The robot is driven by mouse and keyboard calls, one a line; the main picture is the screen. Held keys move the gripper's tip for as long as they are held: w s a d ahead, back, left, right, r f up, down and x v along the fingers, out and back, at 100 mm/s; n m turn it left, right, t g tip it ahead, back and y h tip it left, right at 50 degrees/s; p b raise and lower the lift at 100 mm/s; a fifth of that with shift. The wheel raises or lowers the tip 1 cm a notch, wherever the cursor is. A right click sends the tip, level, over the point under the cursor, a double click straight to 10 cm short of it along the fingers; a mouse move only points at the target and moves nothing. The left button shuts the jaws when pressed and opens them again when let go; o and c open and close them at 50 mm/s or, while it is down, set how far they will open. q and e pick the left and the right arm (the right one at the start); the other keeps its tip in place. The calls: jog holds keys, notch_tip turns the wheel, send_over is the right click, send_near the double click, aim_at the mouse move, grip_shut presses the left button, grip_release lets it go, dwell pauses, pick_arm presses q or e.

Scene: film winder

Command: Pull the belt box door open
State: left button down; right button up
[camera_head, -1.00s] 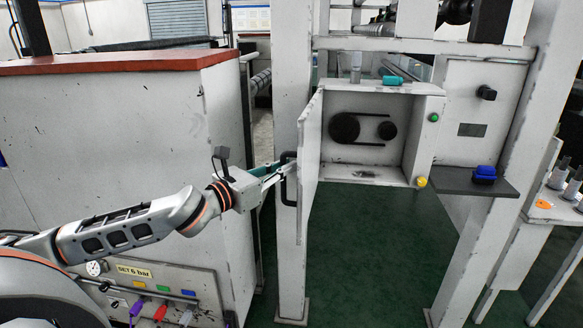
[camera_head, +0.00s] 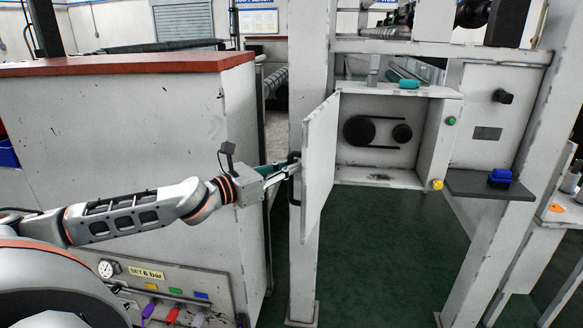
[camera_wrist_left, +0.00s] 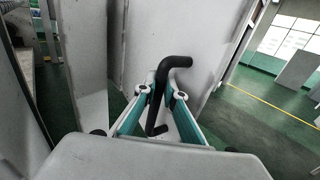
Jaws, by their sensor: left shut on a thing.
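The belt box (camera_head: 448,130) is a white case on the machine frame. Two dark pulleys (camera_head: 360,130) with a belt show inside it. Its white door (camera_head: 320,150) is swung out on the left side, so the inside is exposed. The black door handle (camera_head: 294,180) is on the door's outer face; it also shows in the left wrist view (camera_wrist_left: 180,62). My left gripper (camera_head: 293,166) is shut on the handle, with its fingers on either side of it in the left wrist view (camera_wrist_left: 164,100). My right gripper is not in view.
A white cabinet with a red top (camera_head: 110,66) stands close to my left arm. A frame post (camera_head: 301,250) rises behind the door. A dark shelf with a blue object (camera_head: 499,177) is right of the box. Green floor below the box is clear.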

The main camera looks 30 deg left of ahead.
pick_arm(q)
jog(key=c, duration=2.1)
grip_release()
jog(key=shift+s, duration=0.1)
jog(key=v, duration=1.1)
jog(key=shift+s, duration=0.35)
jog(key=shift+a+r, duration=0.1)
jog(key=shift+a, duration=0.05)
